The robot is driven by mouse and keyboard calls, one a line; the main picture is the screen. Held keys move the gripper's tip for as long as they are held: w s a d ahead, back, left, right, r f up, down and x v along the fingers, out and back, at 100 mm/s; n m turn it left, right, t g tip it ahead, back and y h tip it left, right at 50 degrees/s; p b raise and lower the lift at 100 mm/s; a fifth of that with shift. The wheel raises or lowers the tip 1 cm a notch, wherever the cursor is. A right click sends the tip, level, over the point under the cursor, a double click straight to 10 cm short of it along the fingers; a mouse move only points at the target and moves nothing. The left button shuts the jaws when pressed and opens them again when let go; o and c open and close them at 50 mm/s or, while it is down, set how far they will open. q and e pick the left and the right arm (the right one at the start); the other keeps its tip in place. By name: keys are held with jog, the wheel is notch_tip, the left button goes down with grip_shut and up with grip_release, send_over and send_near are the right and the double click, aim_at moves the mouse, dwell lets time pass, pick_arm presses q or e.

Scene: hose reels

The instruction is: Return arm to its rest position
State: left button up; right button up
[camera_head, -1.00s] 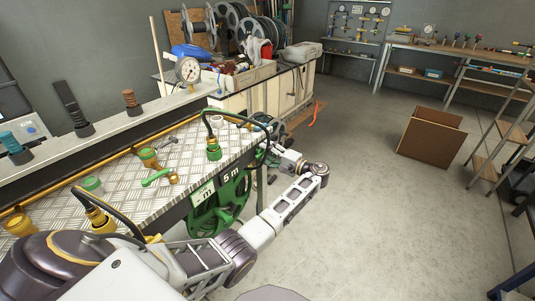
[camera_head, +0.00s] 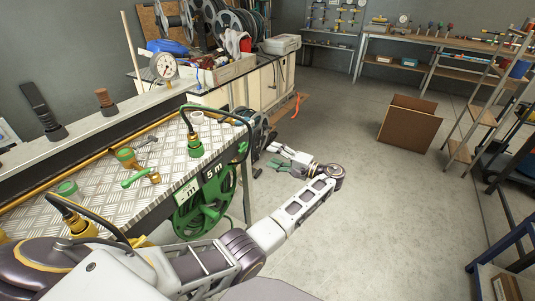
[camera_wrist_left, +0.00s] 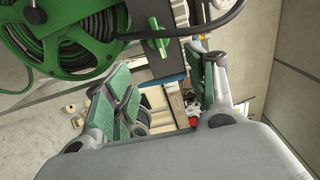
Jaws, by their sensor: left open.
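My left arm reaches in from the bottom left of the head view, past the bench's right end. Its left gripper (camera_head: 277,157) hangs empty over the floor beyond the bench corner. In the left wrist view the two green-padded fingers of the left gripper (camera_wrist_left: 168,88) stand wide apart with nothing held between them. The green hose reel (camera_head: 207,205) hangs below the bench edge, left of the forearm. In the left wrist view the reel (camera_wrist_left: 65,35) fills the upper left, beside the fingers. My right gripper is in neither view.
The tread-plate bench (camera_head: 170,170) carries brass and green fittings, with a pressure gauge (camera_head: 164,67) behind. A white cabinet (camera_head: 268,85) stands beyond. The open floor (camera_head: 390,215) is clear right of my arm; a brown box (camera_head: 409,123) and shelving (camera_head: 485,115) stand farther right.

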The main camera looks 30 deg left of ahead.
pick_arm(q)
jog(key=shift+d, duration=0.35)
dwell(0.4)
